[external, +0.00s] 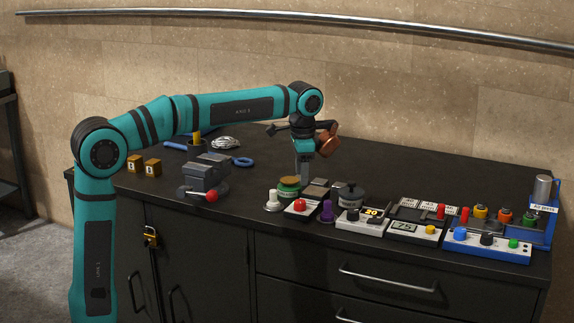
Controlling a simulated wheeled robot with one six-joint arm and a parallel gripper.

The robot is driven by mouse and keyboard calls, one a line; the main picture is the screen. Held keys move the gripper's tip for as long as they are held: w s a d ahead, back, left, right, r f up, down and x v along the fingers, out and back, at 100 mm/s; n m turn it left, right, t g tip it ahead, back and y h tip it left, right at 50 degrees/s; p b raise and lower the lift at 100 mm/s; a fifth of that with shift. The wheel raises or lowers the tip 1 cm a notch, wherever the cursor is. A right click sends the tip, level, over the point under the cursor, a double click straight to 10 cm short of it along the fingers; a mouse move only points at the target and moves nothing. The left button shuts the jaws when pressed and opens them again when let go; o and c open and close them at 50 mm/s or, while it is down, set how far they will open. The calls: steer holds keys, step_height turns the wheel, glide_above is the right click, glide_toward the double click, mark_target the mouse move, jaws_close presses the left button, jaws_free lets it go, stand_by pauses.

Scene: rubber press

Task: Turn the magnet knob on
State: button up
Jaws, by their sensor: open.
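My gripper (304,178) points down over the middle of the bench, just behind a round green piece with a brown top (289,185). It is open, and I see nothing held in it. No readable label marks the magnet knob, so I cannot tell which control it is. Candidates include a black knob (353,214) on the small unit with a yellow "20" display, and a black knob (487,239) on the white and blue panel at the right. The gap between my fingers is too small to make out.
The black bench top (420,172) is clear behind the devices. A red button box (302,206), a purple knob (327,211) and a round dark pot (350,195) stand close together near the front. A grey press-like block with a red ball (205,180) is at left. A blue stand (543,217) is at right.

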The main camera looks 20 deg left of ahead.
step_height(320, 180, up, 9)
steer(key=shift+s+d, duration=0.15)
steer(key=shift+s, duration=0.05)
steer(key=shift+f, duration=0.1)
stand_by(0.4)
steer(key=s+a+r+n+t+h, duration=0.1)
steer(key=s+a+n+t, duration=0.25)
steer(key=a, duration=0.65)
steer(key=s+a+r+n+t+h, duration=0.15)
steer(key=s+a+t, duration=0.3)
steer(key=a, duration=0.65)
steer(key=s+a+f+n+t+y, duration=0.1)
steer(key=s+a+f+n+t, duration=0.1)
steer(key=s+a, duration=0.4)
steer(key=s+a+f+n+t+y, duration=0.1)
steer(key=s+a+f+n+t, duration=0.1)
steer(key=s+a+n+t, duration=0.2)
steer(key=s+a+t, duration=0.3)
steer(key=s, duration=0.3)
steer(key=shift+a, duration=0.2)
